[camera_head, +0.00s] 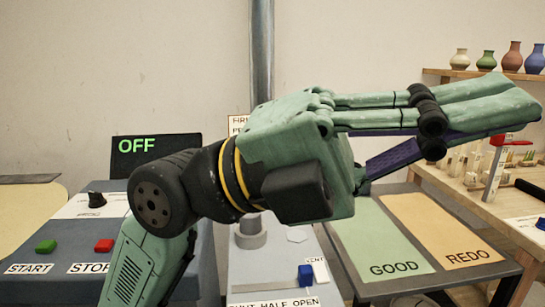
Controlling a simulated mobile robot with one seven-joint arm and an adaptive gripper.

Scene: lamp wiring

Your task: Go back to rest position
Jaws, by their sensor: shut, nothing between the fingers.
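My gripper (522,110) is green with black joints and reaches across the right half of the head view. Its fingers point right, lie close together and hold nothing. It is raised in front of the tables and hides part of them. A purple strip shows along its lower side. My arm bends up from the bottom left to the gripper.
A control panel with an OFF display (137,145), a green button (46,246) and a red button (104,245) stands left. A grey pole (262,45) rises behind my gripper. Below it lie a GOOD mat (378,243) and a REDO mat (445,231). Vases (512,56) stand on a shelf.

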